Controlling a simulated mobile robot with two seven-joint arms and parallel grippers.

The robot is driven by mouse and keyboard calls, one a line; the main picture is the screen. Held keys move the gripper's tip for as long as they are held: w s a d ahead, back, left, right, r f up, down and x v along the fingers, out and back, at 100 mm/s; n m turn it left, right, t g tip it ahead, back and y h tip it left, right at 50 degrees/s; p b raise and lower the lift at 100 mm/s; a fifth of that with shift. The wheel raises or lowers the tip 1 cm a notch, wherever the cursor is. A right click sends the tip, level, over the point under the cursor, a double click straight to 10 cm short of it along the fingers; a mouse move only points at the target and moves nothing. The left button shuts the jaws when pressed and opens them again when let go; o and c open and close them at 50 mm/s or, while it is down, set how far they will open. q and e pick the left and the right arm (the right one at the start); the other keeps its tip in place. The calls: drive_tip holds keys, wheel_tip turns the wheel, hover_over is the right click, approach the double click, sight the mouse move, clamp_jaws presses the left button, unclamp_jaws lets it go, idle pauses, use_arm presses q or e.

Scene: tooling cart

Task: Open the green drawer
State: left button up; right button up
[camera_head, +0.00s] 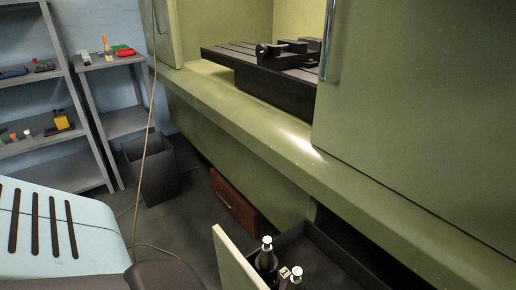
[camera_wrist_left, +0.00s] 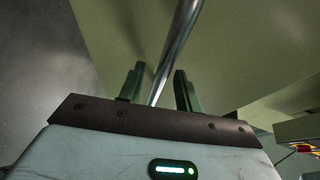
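The green drawer (camera_head: 236,262) at the bottom of the head view stands out from the green machine. Its dark inside (camera_head: 310,246) shows, with dark white-capped bottles (camera_head: 266,258) behind the front panel. In the left wrist view, a long metal bar handle (camera_wrist_left: 183,30) runs across a green panel (camera_wrist_left: 255,45). My left gripper (camera_wrist_left: 159,72) has its two dark green fingers apart, with the bar passing between them. Gaps show beside the bar, and I cannot tell whether a finger touches it. The left fingers are hidden in the head view. My right gripper is in neither view.
The green machine's ledge (camera_head: 250,125) runs above the drawer, with a dark slotted table and vise (camera_head: 285,52) behind it. A small red-brown box (camera_head: 233,200), a dark bin (camera_head: 160,172) and grey shelves (camera_head: 40,105) stand further back. A cable (camera_head: 146,130) hangs down to the floor.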

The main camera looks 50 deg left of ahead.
use_arm(q)
drive_tip(key=v, duration=0.7)
idle(0.5)
